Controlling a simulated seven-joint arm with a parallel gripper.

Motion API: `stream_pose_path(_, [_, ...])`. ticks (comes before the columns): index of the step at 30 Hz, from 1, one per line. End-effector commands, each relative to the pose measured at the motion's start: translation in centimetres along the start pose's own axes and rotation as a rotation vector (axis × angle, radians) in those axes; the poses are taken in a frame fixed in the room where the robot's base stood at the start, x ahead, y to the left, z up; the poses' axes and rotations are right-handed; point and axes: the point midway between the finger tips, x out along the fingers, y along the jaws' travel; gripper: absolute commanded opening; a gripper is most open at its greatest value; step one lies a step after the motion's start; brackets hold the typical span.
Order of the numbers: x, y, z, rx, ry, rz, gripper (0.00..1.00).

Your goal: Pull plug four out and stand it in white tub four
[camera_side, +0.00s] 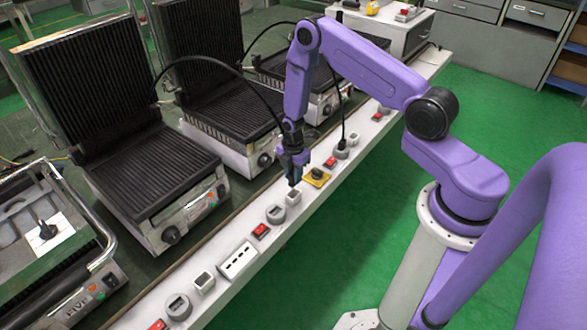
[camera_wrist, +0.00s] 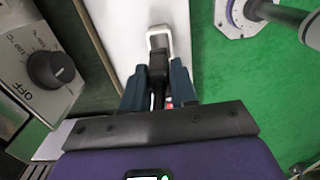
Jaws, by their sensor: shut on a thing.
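My gripper (camera_side: 294,158) is shut on a black plug (camera_wrist: 158,64), held between the dark fingers in the wrist view. The plug points down, and a black cord (camera_side: 232,68) arches from the gripper area toward the grills at left. A small white square tub (camera_side: 293,198) stands on the white ledge just below the gripper. In the wrist view the tub's rim (camera_wrist: 160,31) shows just beyond the plug's end. I cannot tell whether the tip is inside the tub or above it. The fingers hide part of the plug in the side view.
A round grey socket (camera_side: 276,214) and red switch (camera_side: 261,230) sit nearer on the ledge (camera_side: 222,302). Another plugged socket (camera_side: 341,151) stands farther along. Contact grills (camera_side: 150,180) line the left.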

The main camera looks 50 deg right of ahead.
Motion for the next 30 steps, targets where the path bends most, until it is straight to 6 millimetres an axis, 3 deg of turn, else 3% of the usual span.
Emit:
stream_pose_path(9, [1.4, 0.0, 0.0, 0.000, 0.000, 0.000, 0.00])
stream_pose_path(30, [1.4, 0.0, 0.0, -0.001, 0.000, 0.000, 0.00])
